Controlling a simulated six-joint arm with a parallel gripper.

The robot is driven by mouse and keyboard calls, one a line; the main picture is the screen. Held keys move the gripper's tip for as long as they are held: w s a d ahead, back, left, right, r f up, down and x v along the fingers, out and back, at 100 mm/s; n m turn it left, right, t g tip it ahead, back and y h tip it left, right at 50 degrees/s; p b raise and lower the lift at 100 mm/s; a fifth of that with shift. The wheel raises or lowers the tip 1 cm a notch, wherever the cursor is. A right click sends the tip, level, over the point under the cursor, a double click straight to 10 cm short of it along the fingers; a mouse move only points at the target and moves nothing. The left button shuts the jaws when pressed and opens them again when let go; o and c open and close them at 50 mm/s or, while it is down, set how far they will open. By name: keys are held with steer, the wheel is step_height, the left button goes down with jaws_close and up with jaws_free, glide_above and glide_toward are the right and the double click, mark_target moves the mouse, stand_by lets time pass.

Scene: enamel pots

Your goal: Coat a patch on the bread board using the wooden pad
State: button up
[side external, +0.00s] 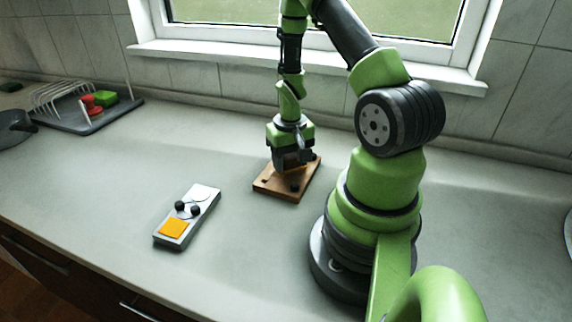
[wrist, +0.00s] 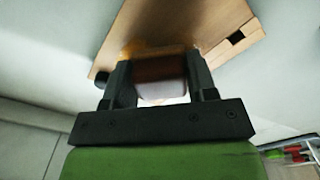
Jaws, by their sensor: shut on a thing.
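The bread board (side external: 277,189) is a brown wooden slab lying flat on the counter, below my gripper (side external: 293,163). It fills the top of the wrist view (wrist: 190,20), with a dark square notch near one corner and a dark round spot near another. In the wrist view my gripper (wrist: 160,80) is shut on the wooden pad (wrist: 160,68), a reddish-brown block with a pale lower part between the dark fingers. The pad is over or on the board; I cannot tell whether it touches. In the side view the pad is mostly hidden by my gripper.
A dish rack (side external: 62,97) with red and green items stands at the back left, near a dark pan (side external: 14,128). The counter between is clear.

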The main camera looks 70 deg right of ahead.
mark_target(287, 180)
steer(key=shift+s+a, duration=0.2)
steer(key=shift+a, duration=0.3)
steer(key=shift+s+a, duration=0.2)
steer(key=shift+a, duration=1.4)
steer(key=shift+d, duration=1.85)
steer(key=shift+d+r, duration=0.15)
steer(key=shift+d, duration=0.05)
steer(key=shift+r, duration=3.9)
steer(key=shift+a, duration=0.15)
